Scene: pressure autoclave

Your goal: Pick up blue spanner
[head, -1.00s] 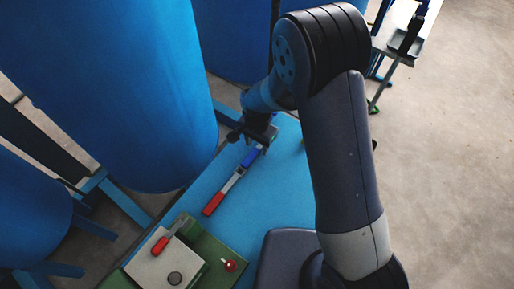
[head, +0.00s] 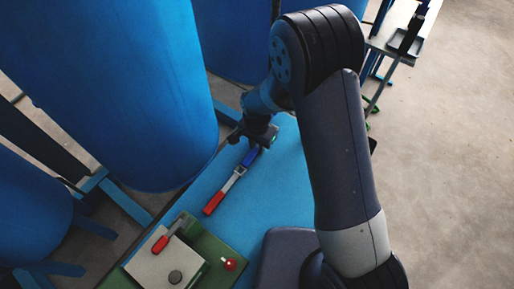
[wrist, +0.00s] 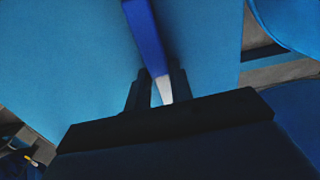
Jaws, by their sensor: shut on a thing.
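The blue spanner (head: 252,156) lies on the blue tabletop in the head view, its blue part just below my gripper (head: 257,140). In the wrist view the blue spanner (wrist: 147,35) runs down from the top edge, and its pale metal part shows between the two dark fingers. My gripper (wrist: 158,92) is shut on it. The head view does not show clearly whether the spanner is clear of the table. The part behind the gripper body is hidden.
A red-handled tool (head: 214,203) lies in line with the blue spanner. A green fixture (head: 208,246) with a pale plate and red knobs is at the front. A large blue tank (head: 120,90) stands close on the left. The blue tabletop (head: 270,190) is bare to the right.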

